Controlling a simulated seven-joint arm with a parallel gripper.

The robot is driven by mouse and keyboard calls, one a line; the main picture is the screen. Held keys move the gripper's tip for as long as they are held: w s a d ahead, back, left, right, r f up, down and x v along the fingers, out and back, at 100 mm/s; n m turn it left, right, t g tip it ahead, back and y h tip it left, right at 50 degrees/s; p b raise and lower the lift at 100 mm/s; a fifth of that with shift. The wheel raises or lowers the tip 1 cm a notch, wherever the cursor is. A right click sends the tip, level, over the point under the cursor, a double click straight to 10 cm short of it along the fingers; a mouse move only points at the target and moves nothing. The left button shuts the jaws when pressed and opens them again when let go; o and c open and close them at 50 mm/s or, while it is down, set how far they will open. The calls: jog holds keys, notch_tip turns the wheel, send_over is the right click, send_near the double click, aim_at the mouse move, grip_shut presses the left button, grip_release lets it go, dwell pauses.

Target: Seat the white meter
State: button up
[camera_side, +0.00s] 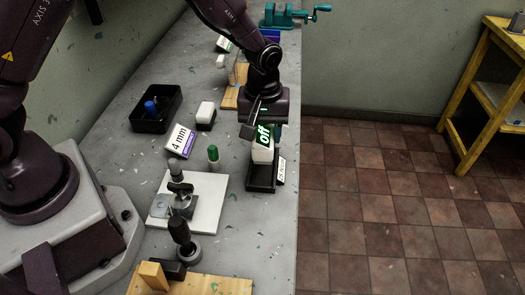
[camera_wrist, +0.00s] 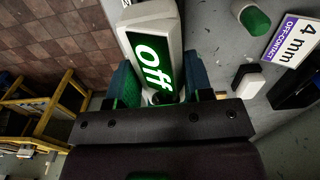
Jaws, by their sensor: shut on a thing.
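The white meter (camera_side: 262,155) has a green display reading "off"; it also fills the top middle of the wrist view (camera_wrist: 152,50). My gripper (camera_side: 258,132) is shut on the meter, its teal-lined fingers (camera_wrist: 160,85) on either side of the body. In the side view the meter is over the black holder (camera_side: 262,185) at the bench's right edge, with a small white label (camera_side: 280,172) at its side. The meter's lower end overlaps the holder in the picture. I cannot tell whether it touches or rests in it.
A green-and-white cylinder (camera_side: 213,156) stands left of the holder. A "4 mm" sign (camera_side: 180,141), a white-and-black block (camera_side: 206,115) and a black tray (camera_side: 155,108) are farther left. A clamp on a white plate (camera_side: 208,205) is nearer. The bench drops to a tiled floor at right.

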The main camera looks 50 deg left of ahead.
dwell(0.4)
jog(key=shift+f, duration=2.3)
jog(key=shift+f, duration=0.45)
jog(key=shift+f, duration=0.8)
jog(key=o, duration=1)
jog(key=shift+s, duration=0.1)
